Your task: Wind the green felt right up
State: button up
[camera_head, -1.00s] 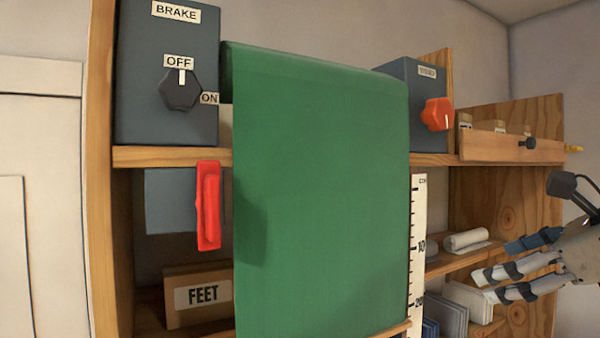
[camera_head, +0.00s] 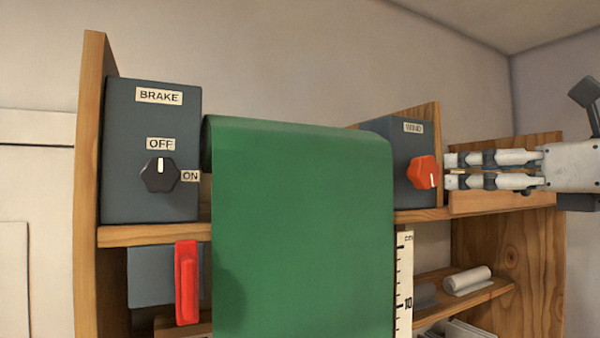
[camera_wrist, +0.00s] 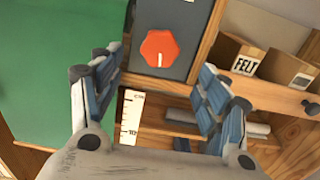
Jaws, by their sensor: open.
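The green felt (camera_head: 300,230) hangs from a roll at the top of the shelf, and its lower end is out of the head view. The red wind knob (camera_head: 423,172) sits on the grey WIND box (camera_head: 400,145), its white mark pointing down. It also shows in the wrist view (camera_wrist: 159,48), ahead of the fingertips and between them. My gripper (camera_head: 452,170) is open and empty, just right of the knob and apart from it. The black brake knob (camera_head: 160,174) on the BRAKE box (camera_head: 150,120) has its white mark up, towards OFF.
A measuring scale (camera_head: 404,285) stands along the felt's right edge. A red scraper-like piece (camera_head: 187,283) hangs left of the felt. A wooden drawer front (camera_wrist: 270,97) and a box labelled FELT (camera_wrist: 247,62) lie right of the WIND box. A white roll (camera_head: 468,281) lies on the lower shelf.

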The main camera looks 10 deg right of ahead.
aim_at(430, 174)
jog(key=p+x, duration=0.1)
jog(key=x, duration=0.7)
jog(key=shift+w+a, duration=0.1)
jog(key=shift+w, duration=0.05)
jog(key=c, duration=1.1)
